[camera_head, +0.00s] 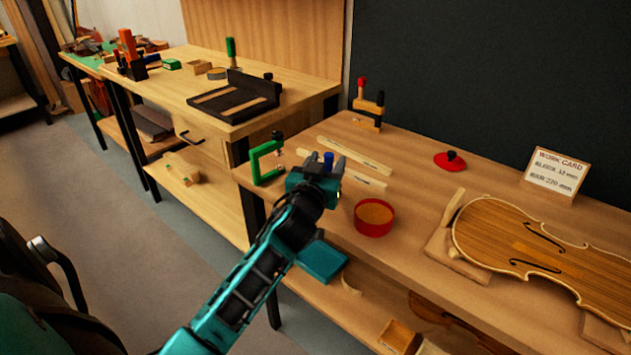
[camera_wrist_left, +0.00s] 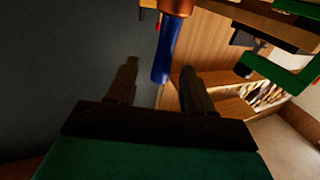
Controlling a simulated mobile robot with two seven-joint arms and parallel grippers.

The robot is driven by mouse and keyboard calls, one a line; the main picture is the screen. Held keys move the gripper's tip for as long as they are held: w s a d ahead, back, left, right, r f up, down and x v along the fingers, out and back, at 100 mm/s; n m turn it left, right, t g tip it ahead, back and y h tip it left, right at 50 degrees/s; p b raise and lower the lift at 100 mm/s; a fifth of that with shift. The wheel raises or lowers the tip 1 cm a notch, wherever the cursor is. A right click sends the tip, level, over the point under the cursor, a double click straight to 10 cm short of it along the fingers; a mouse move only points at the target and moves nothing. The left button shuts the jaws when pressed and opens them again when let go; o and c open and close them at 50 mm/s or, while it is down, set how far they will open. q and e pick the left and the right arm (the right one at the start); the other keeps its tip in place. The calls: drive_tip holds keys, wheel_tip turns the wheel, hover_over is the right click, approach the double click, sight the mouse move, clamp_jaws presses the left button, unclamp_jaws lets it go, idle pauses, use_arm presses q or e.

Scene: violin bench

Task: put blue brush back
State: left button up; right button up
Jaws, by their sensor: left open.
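The blue brush (camera_head: 328,160) shows as a short upright blue end at my left gripper (camera_head: 325,166) in the head view. Its lower part is hidden behind the gripper there. In the left wrist view its blue handle (camera_wrist_left: 166,50) with a copper-coloured part appears between the lines of the two fingers (camera_wrist_left: 158,85), near their tips. The left gripper is open. I cannot tell whether a finger touches the brush. A wooden rack (camera_head: 368,118) with a red-topped and a black-topped tool stands at the back of the bench. My right gripper is not in view.
A red pot (camera_head: 374,230) stands right of the gripper, and a red lid (camera_head: 450,161) lies farther back. A green clamp (camera_head: 258,166) stands left of it. Pale wood strips (camera_head: 355,156) lie behind. A violin body (camera_head: 500,238) fills the bench's right side.

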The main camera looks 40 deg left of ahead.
use_arm(q)
drive_tip(key=v, duration=1)
drive_tip(key=s+d+f+m+g+h, duration=0.3)
drive_tip(key=s+d+f, duration=0.3)
drive_tip(key=f, duration=0.4)
drive_tip(key=s+d+f+m+g+h, duration=0.3)
drive_tip(key=s+d+f+h, duration=0.2)
drive_tip(key=s+d+f, duration=0.2)
wheel_tip(320, 180, down, 3)
drive_tip(key=shift+d+f, duration=0.1)
drive_tip(key=shift+d, duration=1)
drive_tip(key=shift+s, duration=0.1)
